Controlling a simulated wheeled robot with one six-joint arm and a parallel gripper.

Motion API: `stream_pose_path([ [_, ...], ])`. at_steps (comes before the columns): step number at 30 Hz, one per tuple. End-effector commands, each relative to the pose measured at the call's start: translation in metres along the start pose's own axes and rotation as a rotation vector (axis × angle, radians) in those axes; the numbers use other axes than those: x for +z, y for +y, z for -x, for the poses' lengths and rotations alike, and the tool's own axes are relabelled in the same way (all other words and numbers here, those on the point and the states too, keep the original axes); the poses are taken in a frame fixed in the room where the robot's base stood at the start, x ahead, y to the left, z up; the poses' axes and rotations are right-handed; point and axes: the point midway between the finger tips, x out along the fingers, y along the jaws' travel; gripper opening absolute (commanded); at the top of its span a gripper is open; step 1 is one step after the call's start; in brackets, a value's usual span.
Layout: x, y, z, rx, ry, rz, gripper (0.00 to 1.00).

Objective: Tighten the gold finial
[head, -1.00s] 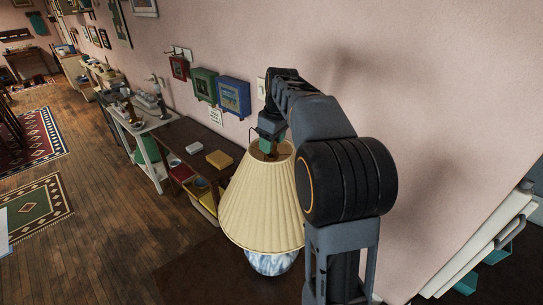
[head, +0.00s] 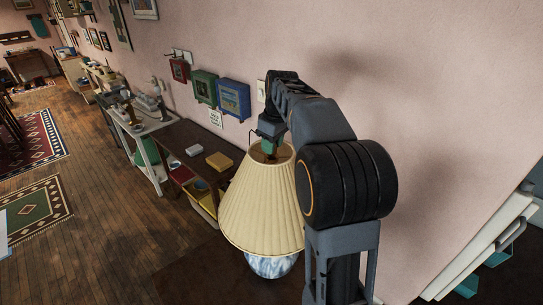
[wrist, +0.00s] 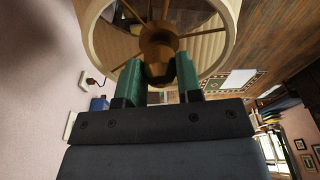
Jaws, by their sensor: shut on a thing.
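A lamp with a pleated cream shade (head: 262,205) and a blue-and-white base (head: 270,265) stands on a dark surface in the head view. My gripper (head: 268,148) reaches down over the open top of the shade. In the wrist view, the green fingers of my gripper (wrist: 160,75) are closed around a small piece at the lamp's top centre, which I take to be the finial. The fingers hide most of it. The brownish-gold hub and spokes of the shade frame (wrist: 158,40) show just beyond the fingertips.
A dark side table (head: 190,140) with small boxes stands left of the lamp, along the pink wall. Red, green and blue box frames (head: 233,98) hang above it. A pale panel with teal parts (head: 485,245) is at the right. Wooden floor lies open at left.

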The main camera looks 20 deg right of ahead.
Motion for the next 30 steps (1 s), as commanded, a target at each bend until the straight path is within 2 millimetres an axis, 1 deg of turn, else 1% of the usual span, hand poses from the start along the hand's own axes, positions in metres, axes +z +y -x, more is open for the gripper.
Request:
stream_pose_path([
  [2, -0.0001, -0.0003, 0.0004, 0.005, 0.0, -0.03, 0.0],
  [5, -0.0002, -0.0005, 0.0007, 0.023, 0.0, -0.143, 0.0],
  [30, -0.0031, -0.0004, 0.0004, 0.222, 0.001, -1.453, 0.0],
])
